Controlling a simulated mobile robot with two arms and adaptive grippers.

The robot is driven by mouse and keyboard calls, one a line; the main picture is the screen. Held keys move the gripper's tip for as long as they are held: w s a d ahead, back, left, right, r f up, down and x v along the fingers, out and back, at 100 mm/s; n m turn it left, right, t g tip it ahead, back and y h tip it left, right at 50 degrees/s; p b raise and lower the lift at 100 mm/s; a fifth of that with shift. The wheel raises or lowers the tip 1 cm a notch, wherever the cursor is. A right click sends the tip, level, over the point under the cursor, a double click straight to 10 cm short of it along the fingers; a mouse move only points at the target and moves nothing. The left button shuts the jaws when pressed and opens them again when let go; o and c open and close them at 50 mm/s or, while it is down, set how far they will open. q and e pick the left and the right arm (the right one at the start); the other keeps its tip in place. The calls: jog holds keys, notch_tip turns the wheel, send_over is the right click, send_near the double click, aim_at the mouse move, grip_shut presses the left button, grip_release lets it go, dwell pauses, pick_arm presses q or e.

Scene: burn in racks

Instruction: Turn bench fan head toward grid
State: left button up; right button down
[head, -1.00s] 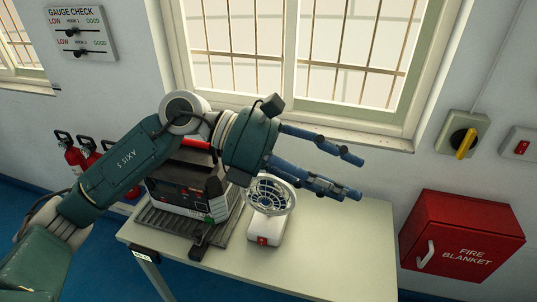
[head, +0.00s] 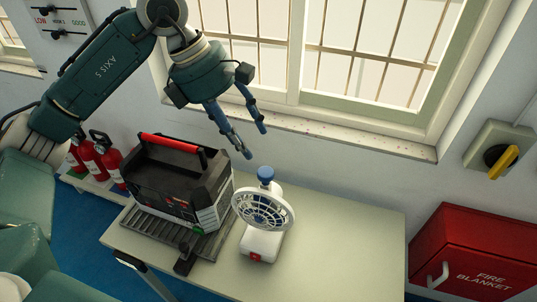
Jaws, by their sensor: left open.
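The bench fan (head: 262,213) stands upright on the table, with a white base bearing a red switch, a round caged head and a blue knob (head: 265,175) on top. Its head faces the front of the table, towards me. A grey slatted grid (head: 160,233) lies on the table to the left, under the black unit. My left gripper (head: 255,143) is open and empty. Its blue fingers point down and to the right, above and behind the fan and apart from it. My right gripper is out of view.
A black and grey unit with a red handle (head: 172,144) stands left of the fan. The table (head: 340,245) is clear on the right. A barred window is behind. Red extinguishers (head: 95,158) stand at left, and a red fire blanket box (head: 472,255) is at right.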

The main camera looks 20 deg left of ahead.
pick_arm(q)
jog(key=p, duration=0.2)
send_over(265, 172)
jog(key=s+a, duration=0.1)
jog(key=a, duration=0.1)
notch_tip(265, 172, down, 5)
jog(key=x, duration=0.1)
jog(key=p+x, duration=0.1)
jog(key=shift+w+d+f, duration=0.1)
jog(key=shift+w+f, duration=0.15)
jog(key=shift+f, duration=0.1)
jog(key=shift+x, duration=0.85)
jog(key=shift+f, duration=0.15)
jog(key=c, duration=0.8)
grip_shut()
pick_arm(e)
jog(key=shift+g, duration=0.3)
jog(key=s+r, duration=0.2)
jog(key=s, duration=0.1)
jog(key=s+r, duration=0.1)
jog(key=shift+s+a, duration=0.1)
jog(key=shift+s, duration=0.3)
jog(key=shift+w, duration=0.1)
